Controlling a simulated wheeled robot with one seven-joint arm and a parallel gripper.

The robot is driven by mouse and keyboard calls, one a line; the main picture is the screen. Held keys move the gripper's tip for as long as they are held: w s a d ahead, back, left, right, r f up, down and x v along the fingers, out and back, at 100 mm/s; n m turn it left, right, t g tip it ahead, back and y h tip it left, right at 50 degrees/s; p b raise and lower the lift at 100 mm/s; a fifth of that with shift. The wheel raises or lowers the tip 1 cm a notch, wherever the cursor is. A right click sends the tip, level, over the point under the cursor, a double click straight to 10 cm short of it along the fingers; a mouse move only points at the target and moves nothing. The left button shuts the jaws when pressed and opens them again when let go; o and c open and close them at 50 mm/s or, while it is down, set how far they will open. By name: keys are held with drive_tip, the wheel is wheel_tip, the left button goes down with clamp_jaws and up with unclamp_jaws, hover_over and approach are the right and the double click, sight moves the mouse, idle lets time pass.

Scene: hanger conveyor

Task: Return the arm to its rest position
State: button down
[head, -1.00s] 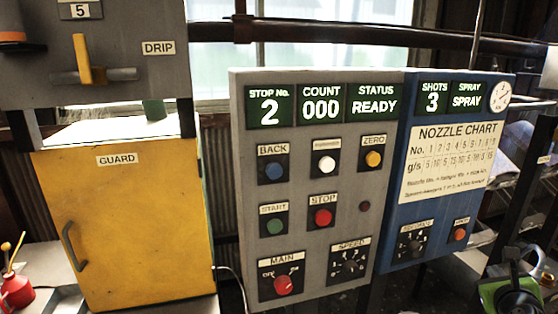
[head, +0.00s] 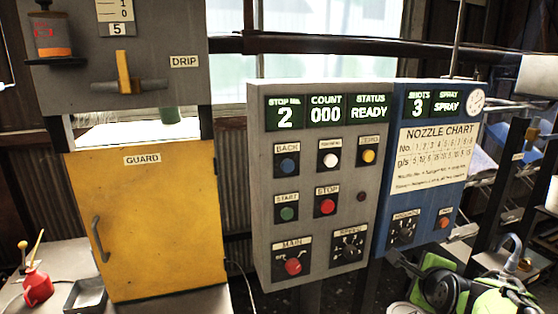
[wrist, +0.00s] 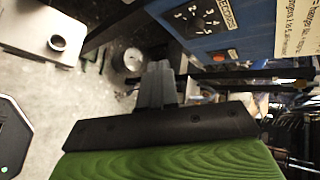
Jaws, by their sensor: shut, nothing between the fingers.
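My gripper (wrist: 158,86) shows in the wrist view as two grey fingers pressed together, with nothing between them. It points away from a dark bar, and a green ridged surface fills the bottom of that view. The fingers hang over a pale floor, below the blue nozzle panel's dial (wrist: 200,18), and touch nothing that I can see.
The grey control panel (head: 264,215) reads stop 2, count 000, READY. The blue nozzle panel (head: 385,232) stands at its right. The yellow guard door (head: 150,225) is closed. A red oil can (head: 37,287) stands lower left.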

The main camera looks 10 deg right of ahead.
drive_tip(key=s+a+r+n+g+y+p, duration=0.1)
drive_tip(key=s+a+r+n, duration=0.15)
drive_tip(key=a+n, duration=0.5)
drive_tip(key=s+a+r+n+g+y+p, duration=0.1)
drive_tip(key=s+a+n+y+p, duration=0.15)
drive_tip(key=a+n, duration=0.5)
drive_tip(key=s+a+n+g, duration=0.1)
drive_tip(key=s+a+n, duration=0.3)
drive_tip(key=s, duration=0.3)
drive_tip(key=s+a+n+g+y+p, duration=0.1)
drive_tip(key=s+a+n+g, duration=0.1)
drive_tip(key=s+a+n, duration=0.3)
drive_tip(key=shift+s+n, duration=1.1)
drive_tip(key=shift+n, duration=0.1)
